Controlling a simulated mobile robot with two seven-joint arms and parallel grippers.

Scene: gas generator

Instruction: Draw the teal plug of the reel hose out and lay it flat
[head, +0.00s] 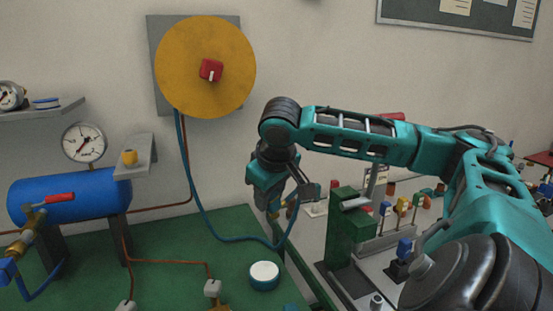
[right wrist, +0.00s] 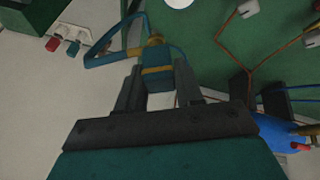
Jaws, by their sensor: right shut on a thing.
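The teal plug (right wrist: 158,75) with yellow bands is between the fingers of my right gripper (right wrist: 158,88) in the right wrist view. My right gripper (head: 270,205) is shut on it and points down by the right edge of the green bench in the head view. The blue reel hose (head: 200,205) hangs from the yellow reel (head: 190,65), sags over the bench and rises to the gripper. The hose (right wrist: 108,57) loops beside the plug in the right wrist view. The plug is mostly hidden in the head view. My left gripper is not in view.
A blue tank (head: 75,192) with a gauge stands at left. A white plate (right wrist: 75,32) with red and teal fittings is at upper left in the right wrist view. A green block (head: 350,232) stands right of the gripper.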

